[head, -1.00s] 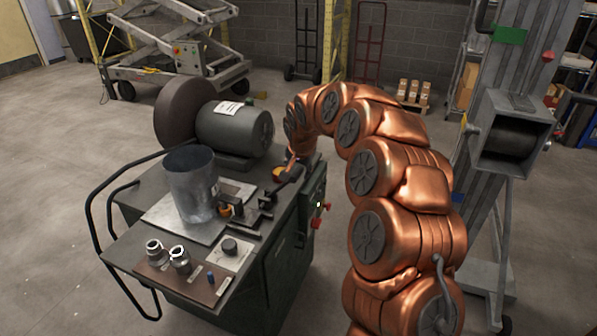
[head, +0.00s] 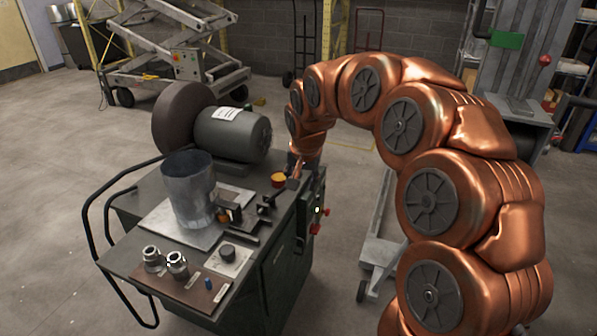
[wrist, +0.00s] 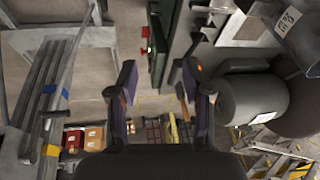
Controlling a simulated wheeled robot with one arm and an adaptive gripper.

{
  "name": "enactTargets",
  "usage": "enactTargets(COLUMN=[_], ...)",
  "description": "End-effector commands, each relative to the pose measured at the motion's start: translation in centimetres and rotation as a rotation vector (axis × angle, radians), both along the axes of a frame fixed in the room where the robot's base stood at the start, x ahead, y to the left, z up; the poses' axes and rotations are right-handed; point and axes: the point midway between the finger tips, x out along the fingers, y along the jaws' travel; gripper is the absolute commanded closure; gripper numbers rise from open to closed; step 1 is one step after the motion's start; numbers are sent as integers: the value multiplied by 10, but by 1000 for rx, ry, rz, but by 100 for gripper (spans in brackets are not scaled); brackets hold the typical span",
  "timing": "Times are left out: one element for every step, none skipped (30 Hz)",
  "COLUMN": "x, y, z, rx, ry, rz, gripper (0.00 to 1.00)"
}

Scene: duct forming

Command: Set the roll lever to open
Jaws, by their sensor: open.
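My gripper (wrist: 158,84) shows in the wrist view with its two dark fingers wide apart and nothing between them. In the head view my gripper (head: 295,172) is small and partly hidden by my copper arm, at the far right corner of the green bench (head: 262,262). A dark lever-like part (head: 266,206) lies on the bench top beside the metal duct cylinder (head: 188,190); I cannot tell if it is the roll lever. Red knobs (head: 316,229) stick out from the bench's right side; they also show ahead of the fingers in the wrist view (wrist: 145,40).
A grey motor (head: 232,134) with a large dark wheel stands at the back of the bench. Fittings (head: 177,264) and a dial (head: 228,251) sit at the front. A grey machine (head: 515,110) stands at right. Floor left of the bench is clear.

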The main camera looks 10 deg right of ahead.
Motion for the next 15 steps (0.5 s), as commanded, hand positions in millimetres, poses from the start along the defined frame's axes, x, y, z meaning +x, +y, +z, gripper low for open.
enactTargets(x=[-7,-10,-14,-17,-20,-23,-25,-27,-28,-29,-30,-31,-31,-31,-31], y=[0,0,1,1,1,2,2,2,2,2,2,2,3,3,3], z=[2,3,3,4,4,4,4,4,4,4,3,4,3,3,3], rx=[-2,-5,-6,-7,-8,-9,-10,-10,-11,-11,-11,-12,-12,-12,-12], ry=[6,10,15,19,22,26,29,32,33,36,37,38,38,38,38], rz=[10,15,24,29,33,38,42,44,48,50,51,52,53,53,53], gripper=[50,50,50,50,50,50,50,50,50,50,50,50,50,50,50])
